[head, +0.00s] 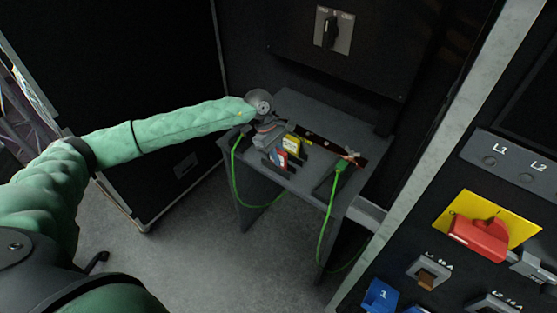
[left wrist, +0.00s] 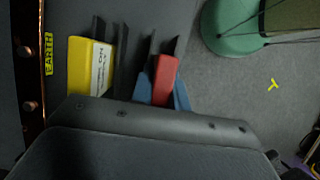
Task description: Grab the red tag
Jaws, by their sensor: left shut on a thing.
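The red tag (left wrist: 165,78) shows in the left wrist view between two blue finger pieces of my left gripper (left wrist: 162,92). In the head view the small red tag (head: 281,155) is at the rack on the grey table, just below my left gripper (head: 273,152). My left gripper is shut on the red tag. The tag's lower part is hidden by the gripper body in the wrist view. It is upright among the dark rack dividers (left wrist: 122,60); I cannot tell whether it still touches the rack. My right gripper is not in view.
A yellow tag with a white label (left wrist: 90,65) stands close beside the red one. The grey table (head: 322,123) also carries a copper bar (head: 320,141) and a green cable clamp (head: 341,165). Green cables hang off its edge. A panel with a red switch (head: 478,238) stands at right.

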